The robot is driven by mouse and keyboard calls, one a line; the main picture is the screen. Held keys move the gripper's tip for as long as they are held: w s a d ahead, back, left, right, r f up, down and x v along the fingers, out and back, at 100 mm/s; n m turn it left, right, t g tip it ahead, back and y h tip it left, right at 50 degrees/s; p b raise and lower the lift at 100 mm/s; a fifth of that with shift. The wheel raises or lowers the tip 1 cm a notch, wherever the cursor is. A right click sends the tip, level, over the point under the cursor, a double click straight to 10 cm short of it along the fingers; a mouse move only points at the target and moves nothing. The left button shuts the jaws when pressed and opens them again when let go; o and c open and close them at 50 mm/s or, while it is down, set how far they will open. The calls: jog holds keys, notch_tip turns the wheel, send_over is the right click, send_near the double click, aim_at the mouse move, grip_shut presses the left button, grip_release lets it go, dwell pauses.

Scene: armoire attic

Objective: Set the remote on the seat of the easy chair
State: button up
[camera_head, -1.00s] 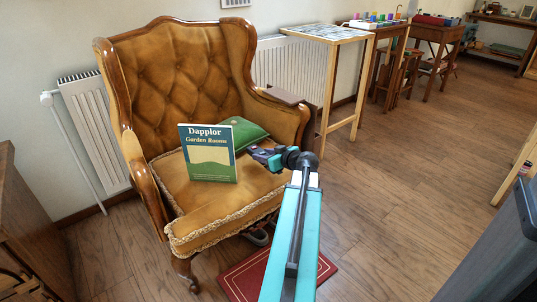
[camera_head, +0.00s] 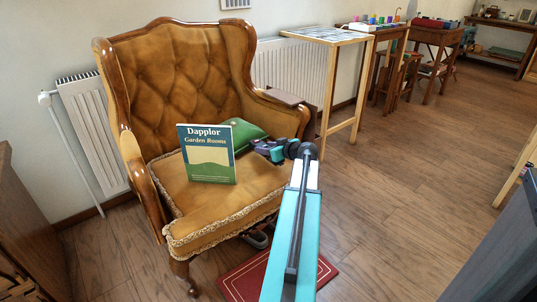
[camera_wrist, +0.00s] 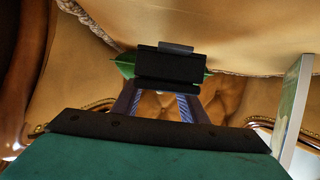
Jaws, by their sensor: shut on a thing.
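The easy chair (camera_head: 180,75) is tan tufted leather with a wooden frame. Its seat (camera_head: 210,208) carries an upright book and a green cushion. My gripper (camera_head: 257,144) is over the right side of the seat, in front of the cushion. In the wrist view my gripper (camera_wrist: 163,98) is shut on a dark, flat, boxy thing, which I take as the remote (camera_wrist: 168,66). The seat (camera_wrist: 225,25) fills the top of that view, and the remote appears apart from it. In the head view I cannot make out the remote at the fingers.
The book (camera_head: 208,168) stands on the seat left of my gripper, and its edge shows at right in the wrist view (camera_wrist: 294,108). The green cushion (camera_head: 246,133) lies at the back right. A light wooden table (camera_head: 328,38) stands beyond the right armrest. A red mat (camera_head: 240,280) lies below.

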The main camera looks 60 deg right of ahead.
jog(key=shift+d, duration=0.1)
jog(key=shift+w+d, duration=0.15)
jog(key=shift+d, duration=0.1)
jog(key=shift+f+b, duration=0.4)
jog(key=shift+b, duration=0.05)
jog(key=shift+f+b, duration=0.75)
jog(key=shift+f, duration=0.65)
jog(key=shift+f, duration=0.15)
jog(key=o, duration=1.1)
